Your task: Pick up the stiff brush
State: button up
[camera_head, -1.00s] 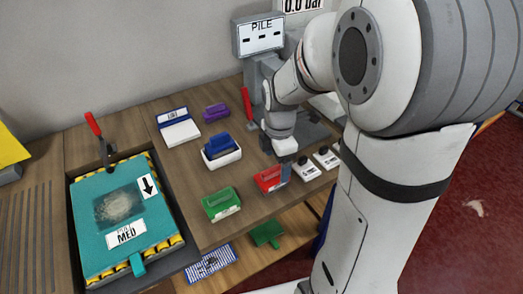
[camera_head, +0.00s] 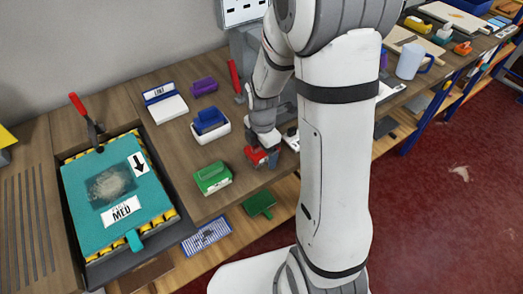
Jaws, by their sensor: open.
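Several handled brush-like blocks stand on the wooden bench; I cannot read which one is marked stiff. A red one (camera_head: 251,152) is partly hidden under my gripper (camera_head: 264,158). My gripper points down, open, with its fingers at the red block; I cannot tell whether they touch it. A green block (camera_head: 212,178) stands near the front edge, to the left. A blue block (camera_head: 209,121) sits in a white tray (camera_head: 223,131), and a purple block (camera_head: 204,86) lies farther back.
A teal pad marked MED (camera_head: 75,190) lies in a dark tray at left, with a red-handled clamp (camera_head: 85,115) behind it. A white pad marked LINT (camera_head: 167,110) is at the back. A dark green object (camera_head: 259,204) rests on the lower shelf.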

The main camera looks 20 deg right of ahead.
jog(key=shift+c, duration=0.5)
jog(key=c, duration=1)
notch_tip(320, 180, up, 10)
jog(key=shift+r, duration=0.1)
jog(key=shift+c, duration=0.2)
jog(key=o, duration=0.4)
jog(key=shift+c, duration=1.1)
